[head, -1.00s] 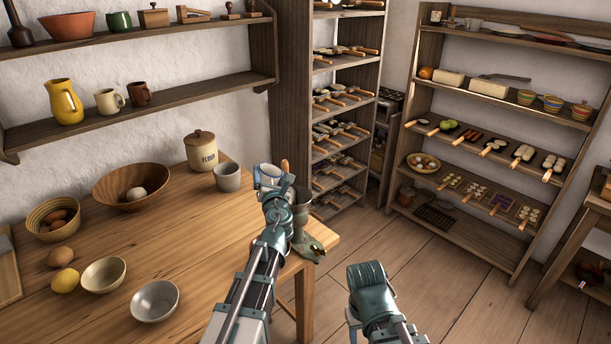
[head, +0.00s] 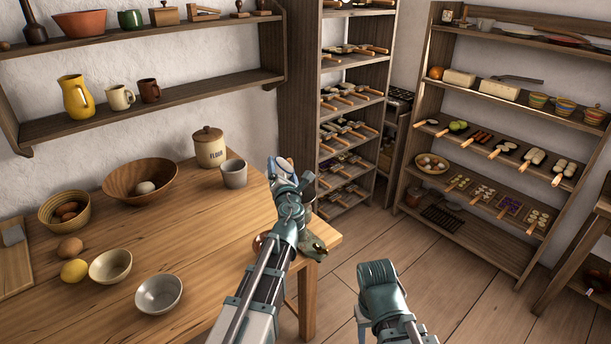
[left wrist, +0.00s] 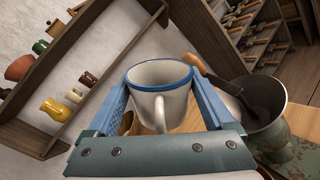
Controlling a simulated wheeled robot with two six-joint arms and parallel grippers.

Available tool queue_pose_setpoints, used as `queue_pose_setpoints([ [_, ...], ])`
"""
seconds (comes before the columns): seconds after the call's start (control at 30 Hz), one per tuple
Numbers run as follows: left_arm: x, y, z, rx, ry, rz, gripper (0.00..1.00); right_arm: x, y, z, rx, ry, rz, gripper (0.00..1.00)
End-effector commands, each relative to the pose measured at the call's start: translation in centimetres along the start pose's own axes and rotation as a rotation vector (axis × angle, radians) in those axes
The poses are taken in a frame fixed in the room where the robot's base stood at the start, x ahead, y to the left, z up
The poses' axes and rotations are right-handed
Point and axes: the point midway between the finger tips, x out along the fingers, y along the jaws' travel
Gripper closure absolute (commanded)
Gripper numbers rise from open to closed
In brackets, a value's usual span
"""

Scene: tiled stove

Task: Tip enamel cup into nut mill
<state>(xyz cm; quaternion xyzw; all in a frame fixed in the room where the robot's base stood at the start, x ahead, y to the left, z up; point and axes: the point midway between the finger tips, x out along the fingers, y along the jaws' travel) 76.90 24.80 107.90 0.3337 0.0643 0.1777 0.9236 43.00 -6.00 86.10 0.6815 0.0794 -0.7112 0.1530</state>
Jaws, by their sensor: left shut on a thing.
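The white enamel cup with a blue rim (left wrist: 160,95) sits between the blue fingers of my left gripper (head: 282,172), which is shut on it. In the left wrist view its handle faces the camera; the cup's inside is mostly hidden. In the head view the cup (head: 279,164) looks tilted, mostly behind my gripper. The nut mill (head: 312,246) stands at the table's right corner, largely covered by my left arm. Its grey hopper (left wrist: 268,112) and a wooden handle show right beside the cup in the left wrist view. My right gripper (head: 363,322) hangs low off the table; its fingers are unclear.
The table (head: 205,240) holds a grey cup (head: 233,174), a flour jar (head: 210,150), several bowls, eggs and a lemon. Wall shelves are above it on the left. A tall rack (head: 298,100) stands behind the mill. The floor to the right is open.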

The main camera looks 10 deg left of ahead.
Motion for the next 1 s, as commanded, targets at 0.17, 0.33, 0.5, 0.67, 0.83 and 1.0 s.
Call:
queue_pose_setpoints([
  [0.17,0.05,0.1,0.09,0.024,0.0,0.0,0.73,-0.13,0.01,0.01,0.0,0.0,0.0,0.5],
  [0.33,0.09,0.17,0.13,0.047,0.0,0.0,0.73,-0.21,0.02,0.01,0.0,0.0,0.0,0.5],
  [0.5,0.13,0.25,0.19,0.071,-0.001,0.0,0.73,-0.3,0.03,0.02,0.0,0.0,0.0,0.5],
  [0.67,0.17,0.31,0.23,0.092,0.0,0.0,0.73,-0.37,0.03,0.02,0.0,0.0,0.0,0.5],
  [0.83,0.19,0.39,0.28,0.115,-0.001,0.0,0.73,-0.46,0.04,0.02,0.0,0.0,0.0,0.5],
  [1.0,0.22,0.47,0.3,0.138,-0.001,0.0,0.73,-0.53,0.05,0.03,0.0,0.0,0.0,0.5],
])
